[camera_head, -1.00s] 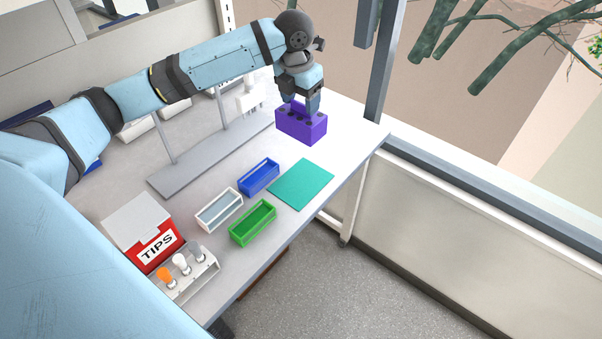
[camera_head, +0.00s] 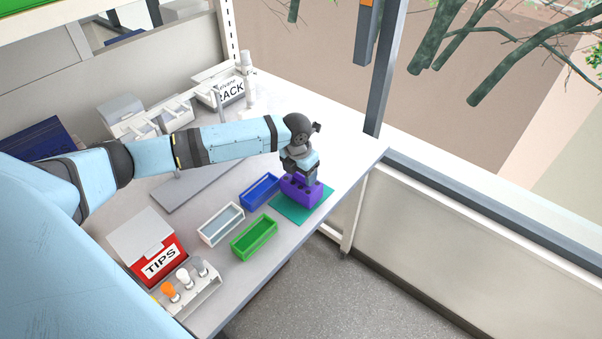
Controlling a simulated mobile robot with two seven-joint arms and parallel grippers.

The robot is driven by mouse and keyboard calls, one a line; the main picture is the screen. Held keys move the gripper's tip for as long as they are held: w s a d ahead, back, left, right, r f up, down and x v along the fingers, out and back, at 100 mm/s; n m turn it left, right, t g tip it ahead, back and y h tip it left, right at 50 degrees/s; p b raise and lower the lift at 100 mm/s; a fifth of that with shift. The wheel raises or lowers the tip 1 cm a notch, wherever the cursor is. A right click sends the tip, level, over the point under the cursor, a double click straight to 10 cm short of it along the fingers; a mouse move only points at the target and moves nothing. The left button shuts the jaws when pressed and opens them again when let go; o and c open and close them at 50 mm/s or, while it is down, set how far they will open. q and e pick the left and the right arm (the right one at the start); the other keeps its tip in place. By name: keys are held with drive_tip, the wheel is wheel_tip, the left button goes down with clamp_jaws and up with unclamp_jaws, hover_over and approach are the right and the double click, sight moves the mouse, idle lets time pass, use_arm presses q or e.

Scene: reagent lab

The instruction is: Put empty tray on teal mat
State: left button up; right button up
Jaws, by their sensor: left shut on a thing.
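The purple block-shaped tray (camera_head: 303,193) with holes in its top is at the teal mat (camera_head: 290,211), covering much of it. I cannot tell whether its underside touches the mat. My left gripper (camera_head: 301,178) is shut on the purple tray from above. The mat's front and left edges show around it. Three open trays stand left of the mat: a blue tray (camera_head: 260,191), a green tray (camera_head: 254,238) and a white tray (camera_head: 221,224). My right gripper is not in view.
A red TIPS box (camera_head: 158,256) and a rack of capped tubes (camera_head: 187,288) stand at the front left. A grey stand base (camera_head: 196,182) lies behind the trays, under my left arm. A labelled rack box (camera_head: 226,89) stands at the back. The table's right end is clear.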

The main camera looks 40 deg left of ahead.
sight(298, 184)
use_arm(q)
drive_tip(key=shift+f, duration=0.55)
drive_tip(key=shift+f, duration=0.1)
drive_tip(key=o, duration=1.2)
drive_tip(key=shift+c, duration=0.2)
wheel_tip(298, 184, up, 12)
drive_tip(key=s+b, duration=0.1)
drive_tip(key=shift+s+b, duration=0.25)
drive_tip(key=shift+b, duration=0.05)
